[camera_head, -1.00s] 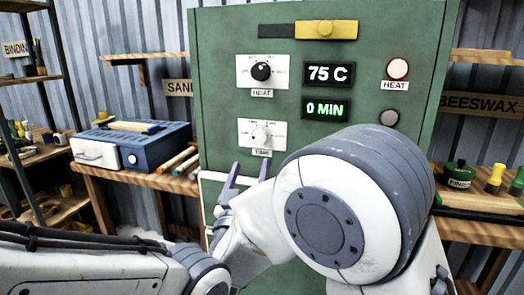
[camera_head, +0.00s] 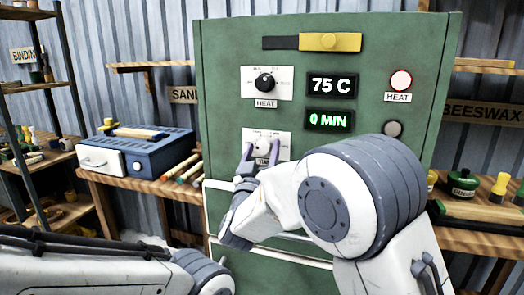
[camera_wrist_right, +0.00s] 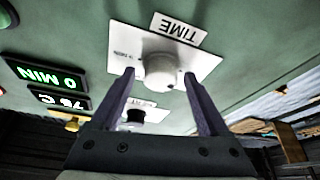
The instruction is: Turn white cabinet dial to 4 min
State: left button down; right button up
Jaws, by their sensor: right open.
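The white time dial (camera_head: 262,145) sits on a white plate on the front of the green cabinet (camera_head: 220,100). It also shows in the right wrist view (camera_wrist_right: 160,70), under a "TIME" label. My right gripper (camera_head: 262,155) is open, with its two purple fingers on either side of the dial in the head view. In the wrist view the fingers (camera_wrist_right: 160,85) flank the dial with gaps, and I see no contact. The green time display (camera_head: 328,120) reads 0 MIN. My left arm shows at the lower left, but its gripper is not in view.
Above the time dial is a black heat dial (camera_head: 265,83), with a 75 C display (camera_head: 331,86) beside it. A yellow latch (camera_head: 330,42) is on top. Shelves stand on both sides.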

grip_shut()
jog(key=shift+a+f+m+h+b, duration=0.1)
jog(key=shift+f+m+h+b, duration=0.1)
jog(key=shift+m+h+b, duration=0.4)
jog(key=m+h+b, duration=0.1)
jog(key=m+b, duration=0.1)
jog(key=m, duration=0.1)
jog(key=m+g+h+b, duration=0.1)
jog(key=m+b, duration=0.1)
jog(key=m, duration=0.1)
jog(key=shift+f+h, duration=0.1)
jog(key=shift+h, duration=0.2)
jog(key=m+g+h+b, duration=0.1)
jog(key=m, duration=0.1)
jog(key=m+h+b, duration=0.1)
jog(key=m, duration=0.2)
jog(key=shift+a+g, duration=0.1)
jog(key=shift+g, duration=0.3)
jog(key=shift+r+m+g+h+b, duration=0.15)
jog(key=shift+m+g+h+b, duration=0.25)
jog(key=shift+m, duration=0.7)
jog(key=shift+r+m+g+h+b, duration=0.1)
jog(key=shift+m+g+h+b, duration=0.25)
jog(key=shift+m, duration=1.05)
grip_release()
